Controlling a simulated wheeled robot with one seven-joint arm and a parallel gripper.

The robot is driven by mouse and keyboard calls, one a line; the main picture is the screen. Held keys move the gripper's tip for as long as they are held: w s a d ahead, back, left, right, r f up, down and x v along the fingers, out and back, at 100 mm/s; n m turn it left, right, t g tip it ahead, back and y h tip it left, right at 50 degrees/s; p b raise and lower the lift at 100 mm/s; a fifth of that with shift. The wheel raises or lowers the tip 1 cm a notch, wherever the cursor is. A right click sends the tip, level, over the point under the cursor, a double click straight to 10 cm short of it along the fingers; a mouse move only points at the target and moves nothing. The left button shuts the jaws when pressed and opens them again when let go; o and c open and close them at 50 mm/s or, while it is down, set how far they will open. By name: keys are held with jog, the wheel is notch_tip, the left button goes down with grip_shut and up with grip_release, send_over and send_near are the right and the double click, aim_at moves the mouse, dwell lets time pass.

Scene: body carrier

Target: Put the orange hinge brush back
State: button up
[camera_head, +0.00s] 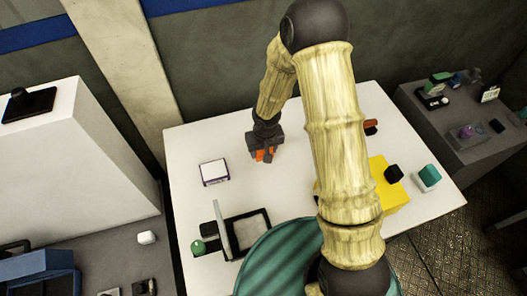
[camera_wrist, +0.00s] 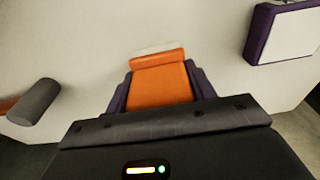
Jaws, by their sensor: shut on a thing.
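My gripper (camera_head: 262,146) is low over the white table, left of my arm in the head view. It is shut on an orange thing (camera_head: 266,155), which I take to be the orange hinge brush. In the wrist view the orange hinge brush (camera_wrist: 160,86) lies between the dark purple fingers, with a pale strip at its far end. The gripper hides part of it. I cannot tell whether it touches the table.
A white-topped purple box (camera_head: 214,172) stands left of my gripper; the wrist view shows it too (camera_wrist: 285,34). A grey cylinder (camera_wrist: 36,102) lies at left there. My arm hides mid-table.

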jog(key=shift+f, duration=0.7)
jog(key=shift+f, duration=0.2)
jog(key=o, duration=1.6)
notch_tip(320, 180, up, 17)
jog(key=s, duration=0.1)
jog(key=shift+s+r+b, duration=0.2)
jog(key=shift+s+b, duration=0.15)
jog(key=shift+d, duration=0.1)
jog(key=s+d+r+m+t, duration=0.1)
jog(key=s+d+r+m, duration=0.2)
jog(key=s+d, duration=0.7)
jog(key=d, duration=0.3)
jog(key=shift+s+d+r, duration=0.2)
jog(key=shift+s, duration=0.2)
